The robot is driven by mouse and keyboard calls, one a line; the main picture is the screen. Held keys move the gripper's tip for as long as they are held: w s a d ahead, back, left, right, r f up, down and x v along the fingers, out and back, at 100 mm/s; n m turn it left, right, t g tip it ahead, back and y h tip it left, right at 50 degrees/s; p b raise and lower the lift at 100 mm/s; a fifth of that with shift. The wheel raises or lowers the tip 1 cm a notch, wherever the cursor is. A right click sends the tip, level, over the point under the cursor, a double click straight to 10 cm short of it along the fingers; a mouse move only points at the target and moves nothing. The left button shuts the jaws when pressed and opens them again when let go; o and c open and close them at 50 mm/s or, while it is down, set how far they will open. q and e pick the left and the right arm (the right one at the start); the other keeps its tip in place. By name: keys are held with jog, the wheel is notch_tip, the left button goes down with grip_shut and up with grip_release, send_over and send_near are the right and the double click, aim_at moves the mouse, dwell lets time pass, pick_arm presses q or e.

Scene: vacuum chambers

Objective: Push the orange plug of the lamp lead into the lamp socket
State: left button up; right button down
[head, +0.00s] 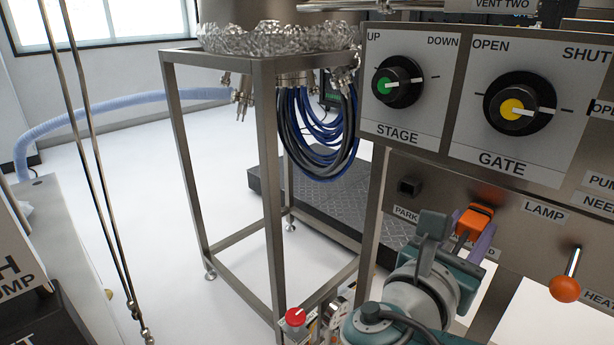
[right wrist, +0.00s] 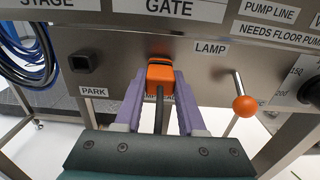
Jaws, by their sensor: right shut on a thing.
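The orange plug (head: 472,224) is held between the purple fingers of my right gripper (head: 480,238). In the right wrist view the plug (right wrist: 160,76) sits between both fingertips of the gripper (right wrist: 160,88), with its dark lead (right wrist: 159,112) running back toward me. The plug is at the steel panel, left of the LAMP label (right wrist: 210,48). It covers the lamp socket, of which only a dark edge may show above it. I cannot tell whether the plug is partly or fully in. My left gripper is not in view.
An empty square PARK socket (head: 409,187) is left of the plug. An orange-knobbed lever (head: 565,288) sticks out on the right. The STAGE knob (head: 398,82) and GATE knob (head: 519,104) are above. A steel frame (head: 268,190) stands left.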

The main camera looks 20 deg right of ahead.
aim_at(467, 233)
jog(key=shift+d, duration=0.15)
dwell(0.4)
jog(key=c, duration=0.7)
grip_release()
jog(key=shift+w+d, duration=0.1)
jog(key=shift+o, duration=1.4)
jog(key=shift+p+v, duration=0.4)
jog(key=shift+v, duration=3.15)
